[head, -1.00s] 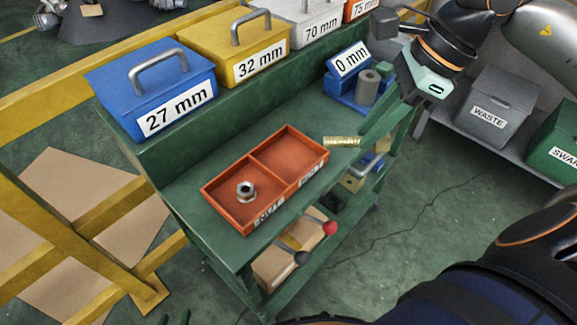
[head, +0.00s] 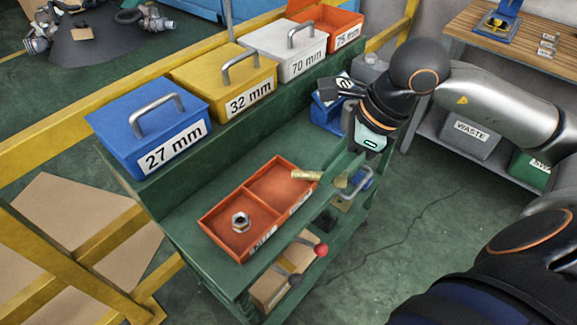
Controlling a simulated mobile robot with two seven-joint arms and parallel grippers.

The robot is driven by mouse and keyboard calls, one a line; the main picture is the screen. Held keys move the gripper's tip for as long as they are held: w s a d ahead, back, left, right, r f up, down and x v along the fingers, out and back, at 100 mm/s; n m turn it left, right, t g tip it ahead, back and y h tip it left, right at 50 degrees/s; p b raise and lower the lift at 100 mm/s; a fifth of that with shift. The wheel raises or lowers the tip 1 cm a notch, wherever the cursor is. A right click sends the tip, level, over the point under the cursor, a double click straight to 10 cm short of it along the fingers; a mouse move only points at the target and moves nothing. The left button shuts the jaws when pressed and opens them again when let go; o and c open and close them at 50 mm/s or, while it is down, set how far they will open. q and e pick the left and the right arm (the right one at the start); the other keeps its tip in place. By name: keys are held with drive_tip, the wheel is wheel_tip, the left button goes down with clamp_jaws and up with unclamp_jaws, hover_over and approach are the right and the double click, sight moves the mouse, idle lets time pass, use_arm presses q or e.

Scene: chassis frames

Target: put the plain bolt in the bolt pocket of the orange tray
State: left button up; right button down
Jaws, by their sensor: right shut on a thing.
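The orange tray (head: 212,229) lies on the green bench top and has two compartments. A silver nut (head: 240,221) sits in the left one; the right one (head: 275,187) looks empty. Labels on its front are too small to read surely. My right gripper (head: 338,180) is shut on a brass-coloured bolt (head: 306,175). The bolt lies about level and points left, its free end at the tray's right rim as seen here. Whether it touches the rim I cannot tell. The fingers partly hide its other end. My left gripper is not in view.
Blue (head: 150,120), yellow (head: 222,80), grey (head: 292,50) and orange (head: 335,28) labelled boxes stand on the raised back ledge. A blue holder (head: 325,113) stands behind my right gripper. Red-knobbed (head: 321,250) and dark-knobbed levers are below the bench front.

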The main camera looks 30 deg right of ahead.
drive_tip(key=w+a+f, duration=0.1)
drive_tip(key=w+f, duration=0.1)
drive_tip(key=w+a+f+p, duration=0.1)
drive_tip(key=w+f, duration=0.1)
drive_tip(key=w, duration=0.1)
drive_tip(key=w+f, duration=0.3)
drive_tip(key=shift+w+a, duration=0.25)
drive_tip(key=shift+a, duration=0.15)
drive_tip(key=x, duration=0.2)
drive_tip(key=p+x, duration=0.1)
drive_tip(key=shift+d+f, duration=0.15)
drive_tip(key=shift+d, duration=0.1)
drive_tip(key=shift+d+f, duration=0.1)
drive_tip(key=shift+f, duration=0.4)
drive_tip(key=shift+f, duration=0.1)
drive_tip(key=c, duration=1.2)
unclamp_jaws()
drive_tip(key=shift+f, duration=0.1)
drive_tip(key=shift+c, duration=0.2)
drive_tip(key=o, duration=0.5)
drive_tip(key=shift+c, duration=0.2)
